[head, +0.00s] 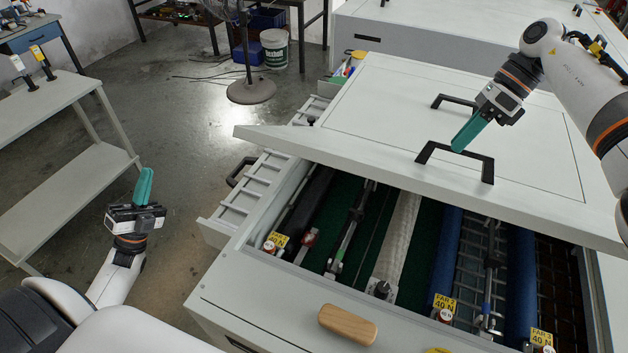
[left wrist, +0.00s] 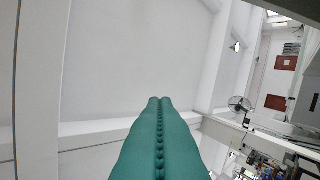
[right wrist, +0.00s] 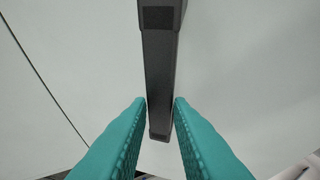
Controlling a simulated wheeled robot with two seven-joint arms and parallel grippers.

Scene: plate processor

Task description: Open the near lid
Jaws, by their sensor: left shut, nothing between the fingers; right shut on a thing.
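The near lid (head: 370,145) of the large white machine is raised at its near edge and tilted. Rollers and rails show in the opening under it. A black bar handle (head: 482,162) stands on the lid near that edge. My right gripper (head: 462,148) is at the handle's bar. In the right wrist view the handle (right wrist: 160,75) runs between the teal fingers (right wrist: 160,105), which are shut on it. My left gripper (head: 145,175) is off to the left of the machine, over the floor, pointing up. Its teal fingers (left wrist: 160,105) are pressed together, with nothing between them.
A second black handle (head: 455,102) lies farther back. A wooden block (head: 347,324) rests on the machine's front ledge. Yellow tags (head: 445,303) mark parts inside the opening. A grey shelf table (head: 50,170) stands at left, a fan (head: 250,90) at the back. Floor between is clear.

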